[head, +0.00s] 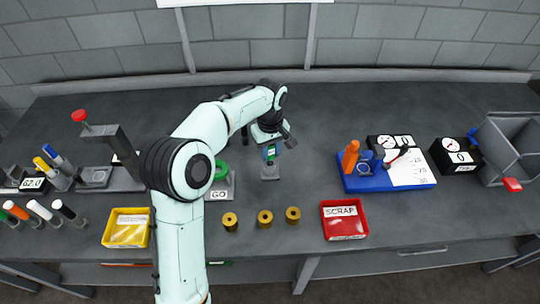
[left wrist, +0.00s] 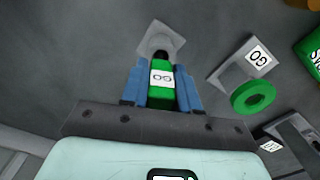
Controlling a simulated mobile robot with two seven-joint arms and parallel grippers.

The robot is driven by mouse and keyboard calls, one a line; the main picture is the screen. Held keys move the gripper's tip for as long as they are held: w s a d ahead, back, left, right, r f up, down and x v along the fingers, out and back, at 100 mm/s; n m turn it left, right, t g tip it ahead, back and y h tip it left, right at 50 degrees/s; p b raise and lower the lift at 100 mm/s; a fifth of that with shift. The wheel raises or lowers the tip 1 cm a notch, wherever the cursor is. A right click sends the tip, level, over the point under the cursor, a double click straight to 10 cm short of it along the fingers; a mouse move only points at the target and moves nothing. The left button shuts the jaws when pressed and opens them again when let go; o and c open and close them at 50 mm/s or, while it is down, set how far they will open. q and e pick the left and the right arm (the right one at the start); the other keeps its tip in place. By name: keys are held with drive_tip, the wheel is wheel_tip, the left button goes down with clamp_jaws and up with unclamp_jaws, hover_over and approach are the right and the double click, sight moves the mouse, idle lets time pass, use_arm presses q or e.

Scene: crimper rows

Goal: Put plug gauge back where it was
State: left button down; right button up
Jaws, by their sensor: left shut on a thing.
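The plug gauge has a green handle with a white label and shows in the left wrist view (left wrist: 161,94). My left gripper (head: 269,153) is shut on it, with one blue finger on each side of the handle. A small grey square holder (head: 270,174) is directly below the gripper; it also shows in the left wrist view (left wrist: 160,40), at the far end of the gauge. My right gripper is not in view.
A grey GO stand (head: 219,193) with a green ring (head: 221,170) is just left of the holder. Several brass parts (head: 265,218) lie in front. A red SCRAP tray (head: 344,219) and blue gauge board (head: 390,178) are to the right. The table behind the gripper is clear.

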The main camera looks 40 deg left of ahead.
use_arm(q)
drive_tip(key=shift+f, duration=0.95)
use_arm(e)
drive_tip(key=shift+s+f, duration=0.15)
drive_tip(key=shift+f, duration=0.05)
use_arm(q)
drive_tip(key=shift+f, duration=0.35)
drive_tip(key=c, duration=0.8)
unclamp_jaws()
drive_tip(key=shift+s, duration=0.1)
drive_tip(key=shift+c, duration=0.2)
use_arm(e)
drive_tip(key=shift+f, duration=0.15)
use_arm(q)
wheel_tip(320, 180, up, 13)
drive_tip(key=shift+f+p, duration=0.1)
drive_tip(key=shift+p, duration=0.9)
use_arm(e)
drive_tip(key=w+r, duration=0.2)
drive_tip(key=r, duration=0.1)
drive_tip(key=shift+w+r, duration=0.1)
use_arm(q)
drive_tip(key=shift+f, duration=0.1)
